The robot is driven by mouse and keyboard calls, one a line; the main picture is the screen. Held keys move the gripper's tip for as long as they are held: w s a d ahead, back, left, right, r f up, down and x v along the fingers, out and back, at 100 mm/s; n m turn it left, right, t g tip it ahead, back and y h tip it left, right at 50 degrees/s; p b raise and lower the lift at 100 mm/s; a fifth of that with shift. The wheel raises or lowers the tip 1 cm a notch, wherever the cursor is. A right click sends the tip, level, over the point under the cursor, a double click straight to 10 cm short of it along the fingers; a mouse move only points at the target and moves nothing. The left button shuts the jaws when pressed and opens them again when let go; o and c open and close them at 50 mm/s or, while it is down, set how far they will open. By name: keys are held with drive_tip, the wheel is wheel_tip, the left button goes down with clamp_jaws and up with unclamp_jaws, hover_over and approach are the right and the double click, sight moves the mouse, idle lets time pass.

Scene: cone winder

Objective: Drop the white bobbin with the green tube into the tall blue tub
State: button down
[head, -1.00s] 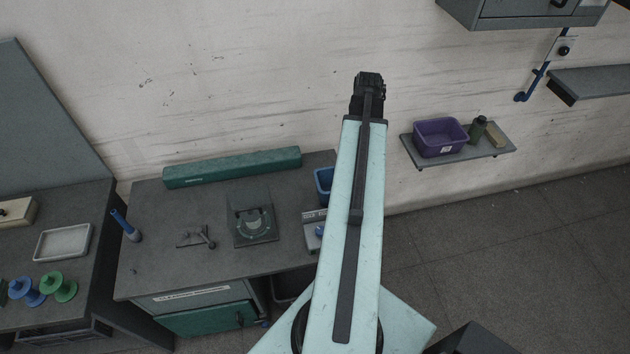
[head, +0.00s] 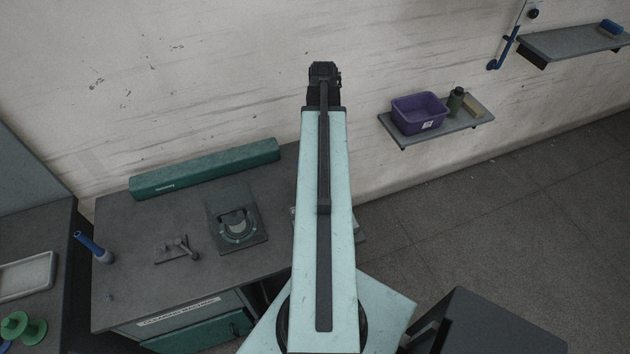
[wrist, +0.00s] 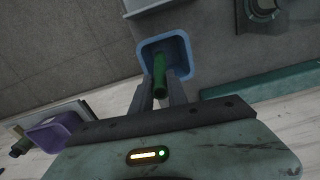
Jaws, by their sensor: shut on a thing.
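My gripper (wrist: 160,86) is shut on the green tube (wrist: 160,70), which stands out between its two grey fingers in the wrist view. I cannot make out any white part of the bobbin. The blue tub (wrist: 184,44) is beyond the fingers, and the tube's end overlaps its opening in that view. How far apart tube and tub are, I cannot tell. In the head view my raised arm hides the tub, the fingers and the bobbin.
A grey bench with a long green box (head: 205,167) and a dark gauge (head: 237,226) stands left of my arm. A purple bin (head: 418,112) and a dark green bottle (head: 455,100) sit on a wall shelf at right.

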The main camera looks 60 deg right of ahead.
wheel_tip(320, 180, down, 6)
drive_tip(key=b, duration=0.5)
drive_tip(key=shift+r, duration=0.15)
drive_tip(key=c, duration=1.2)
unclamp_jaws()
drive_tip(key=shift+r, duration=0.1)
wheel_tip(320, 180, up, 8)
drive_tip(key=p, duration=0.7)
drive_tip(key=shift+p, duration=0.4)
drive_tip(key=shift+w+f, duration=0.1)
drive_tip(key=shift+f, duration=0.15)
